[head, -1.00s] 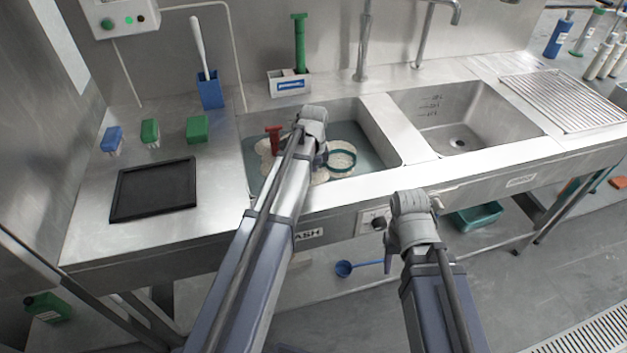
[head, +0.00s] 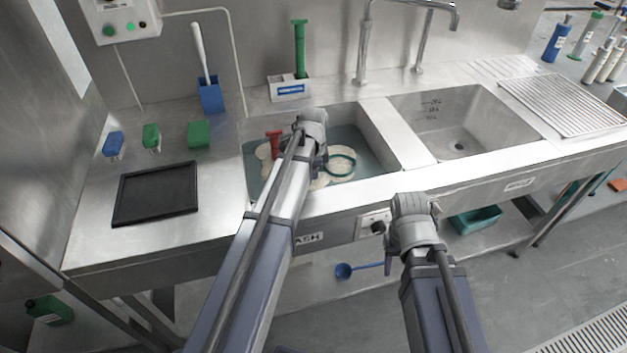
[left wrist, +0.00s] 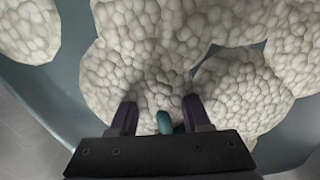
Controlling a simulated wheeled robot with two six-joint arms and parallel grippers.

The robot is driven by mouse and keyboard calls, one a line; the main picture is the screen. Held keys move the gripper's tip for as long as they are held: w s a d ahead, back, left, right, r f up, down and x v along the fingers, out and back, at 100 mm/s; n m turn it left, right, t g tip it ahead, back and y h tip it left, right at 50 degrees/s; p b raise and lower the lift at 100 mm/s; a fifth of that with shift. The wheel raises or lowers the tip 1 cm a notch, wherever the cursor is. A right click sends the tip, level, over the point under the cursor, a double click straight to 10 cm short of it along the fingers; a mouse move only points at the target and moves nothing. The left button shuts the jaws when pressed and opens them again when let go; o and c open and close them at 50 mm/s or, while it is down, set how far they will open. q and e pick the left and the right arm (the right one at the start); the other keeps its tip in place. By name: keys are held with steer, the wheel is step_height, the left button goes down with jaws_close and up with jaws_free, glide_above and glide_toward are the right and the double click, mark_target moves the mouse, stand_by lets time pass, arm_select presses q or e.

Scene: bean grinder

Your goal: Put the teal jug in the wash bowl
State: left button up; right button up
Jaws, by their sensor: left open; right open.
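The wash bowl (head: 385,142) is the left basin of the steel sink, with grey-blue water and pale foam in it. A teal ring, seemingly the rim of the teal jug (head: 341,176), shows among the foam; the rest is hidden. My left gripper (head: 319,169) is over the bowl, just left of the ring. In the left wrist view its open fingers (left wrist: 158,110) stand over foam, with a small teal piece (left wrist: 164,123) between them, apart from both fingers. My right gripper (head: 391,243) is open and empty in front of the counter.
A red-handled item (head: 273,138) stands in the foam. The right basin (head: 455,130) is empty. A black tray (head: 155,193), small brushes and a blue holder (head: 210,95) are on the left counter. Taps (head: 362,50) rise behind the basins. A teal tub (head: 475,219) is on the lower shelf.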

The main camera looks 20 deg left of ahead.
arm_select(q)
step_height(320, 180, up, 11)
steer(key=p, duration=1)
